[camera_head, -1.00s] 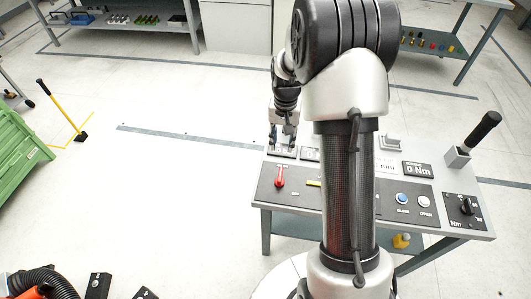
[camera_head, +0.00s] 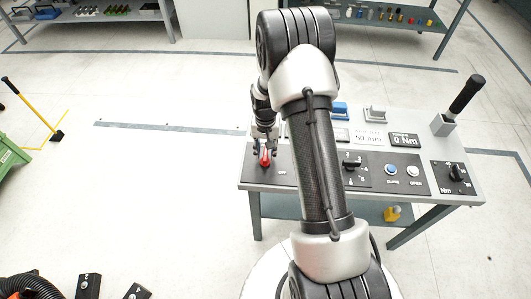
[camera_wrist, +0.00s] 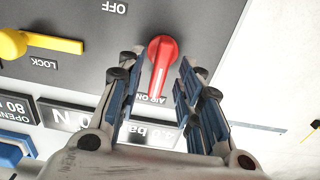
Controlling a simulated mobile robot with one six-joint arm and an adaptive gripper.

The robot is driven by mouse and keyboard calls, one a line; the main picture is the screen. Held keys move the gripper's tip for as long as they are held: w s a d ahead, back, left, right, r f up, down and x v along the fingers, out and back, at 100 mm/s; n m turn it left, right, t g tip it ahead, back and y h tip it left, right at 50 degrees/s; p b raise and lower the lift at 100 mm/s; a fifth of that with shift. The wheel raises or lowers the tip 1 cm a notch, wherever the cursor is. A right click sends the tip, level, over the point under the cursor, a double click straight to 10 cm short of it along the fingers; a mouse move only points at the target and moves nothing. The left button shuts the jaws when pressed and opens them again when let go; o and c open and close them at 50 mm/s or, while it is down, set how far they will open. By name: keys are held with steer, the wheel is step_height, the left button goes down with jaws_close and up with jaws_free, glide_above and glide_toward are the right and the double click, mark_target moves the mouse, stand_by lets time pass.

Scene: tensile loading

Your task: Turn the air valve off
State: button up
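The red air valve handle (camera_head: 265,158) is at the left end of the control table in the head view. In the wrist view the red handle (camera_wrist: 161,58) lies along the "AIR ON" label, with the "OFF" label (camera_wrist: 115,6) off to its upper left. My gripper (camera_head: 265,145) is over the handle in the head view. In the wrist view my gripper (camera_wrist: 162,66) is open, with one finger on each side of the handle and a gap showing on both sides. The fingers partly cover the pressure display behind the handle.
A yellow lock lever (camera_wrist: 40,43) sits left of the handle in the wrist view. The table (camera_head: 340,190) also holds a black knob (camera_head: 351,162), a blue button (camera_head: 390,170) and an upright black lever (camera_head: 462,96).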

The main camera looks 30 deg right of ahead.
steer(key=shift+f, duration=0.35)
steer(key=shift+c, duration=0.3)
jaws_close()
